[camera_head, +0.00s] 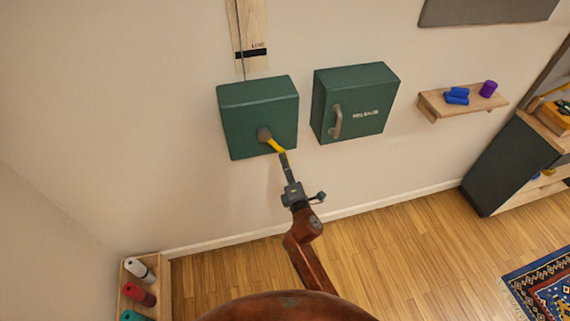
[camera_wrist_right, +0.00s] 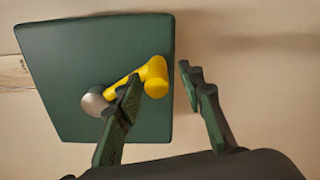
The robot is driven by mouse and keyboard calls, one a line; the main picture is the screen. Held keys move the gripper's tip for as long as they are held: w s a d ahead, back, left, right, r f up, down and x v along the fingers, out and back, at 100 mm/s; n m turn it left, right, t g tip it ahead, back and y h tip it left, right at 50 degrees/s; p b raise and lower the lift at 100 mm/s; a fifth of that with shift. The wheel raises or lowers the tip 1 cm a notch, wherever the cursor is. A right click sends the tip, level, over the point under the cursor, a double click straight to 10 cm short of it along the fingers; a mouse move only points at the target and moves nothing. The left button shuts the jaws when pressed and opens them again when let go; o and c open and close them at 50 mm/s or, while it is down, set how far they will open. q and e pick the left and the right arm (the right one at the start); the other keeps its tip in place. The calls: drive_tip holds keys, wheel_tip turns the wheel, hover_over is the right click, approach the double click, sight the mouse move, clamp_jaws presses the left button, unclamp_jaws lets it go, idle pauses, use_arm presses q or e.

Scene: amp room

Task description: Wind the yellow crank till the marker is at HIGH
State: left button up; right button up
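The yellow crank (camera_head: 276,146) is on the front of the left green box (camera_head: 240,103), joined to a round grey hub (camera_head: 264,134). In the right wrist view, the crank's yellow handle (camera_wrist_right: 155,77) points up and right from the hub (camera_wrist_right: 95,101). My right gripper (camera_head: 283,156) is at the crank. In the wrist view its fingers (camera_wrist_right: 158,74) are apart, with the handle's end between them and a gap to the right finger. The left finger covers part of the crank arm. HIGH is not visible. My left gripper is not in view.
A second green box (camera_head: 325,108) with a handle (camera_head: 336,121) and a word on its front hangs to the right. A small shelf (camera_head: 440,108) with blue and purple things is farther right. A wooden rack (camera_head: 127,283) with cylinders stands bottom left. Floor between is clear.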

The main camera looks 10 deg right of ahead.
drive_tip(key=s, duration=1.1)
drive_tip(key=shift+s+d, duration=0.2)
drive_tip(key=shift+d, duration=0.25)
drive_tip(key=s+d+f+m+g, duration=0.1)
drive_tip(key=d+f+m+g, duration=0.15)
drive_tip(key=f, duration=1.05)
drive_tip(key=s+d+f+m+g, duration=0.1)
drive_tip(key=s+f+m+g, duration=0.15)
drive_tip(key=f, duration=1.05)
drive_tip(key=s+d+f+m+g, duration=0.25)
drive_tip(key=s+f, duration=0.25)
drive_tip(key=f, duration=0.5)
drive_tip(key=s+d+f+m+g, duration=0.25)
drive_tip(key=s+f, duration=0.35)
drive_tip(key=f, duration=0.4)
drive_tip(key=s+d+f+m+g, duration=0.2)
drive_tip(key=s+f, duration=0.5)
drive_tip(key=s, duration=0.6)
drive_tip(key=s+d+f+m+g+h, duration=0.1)
drive_tip(key=s+d+f+m, duration=0.4)
drive_tip(key=s, duration=0.8)
drive_tip(key=s+d+f+m+g, duration=0.3)
drive_tip(key=s+f, duration=0.6)
drive_tip(key=s, duration=0.5)
drive_tip(key=shift+d+g+h, duration=0.4)
drive_tip(key=shift+d+g, duration=0.2)
drive_tip(key=shift+d, duration=0.5)
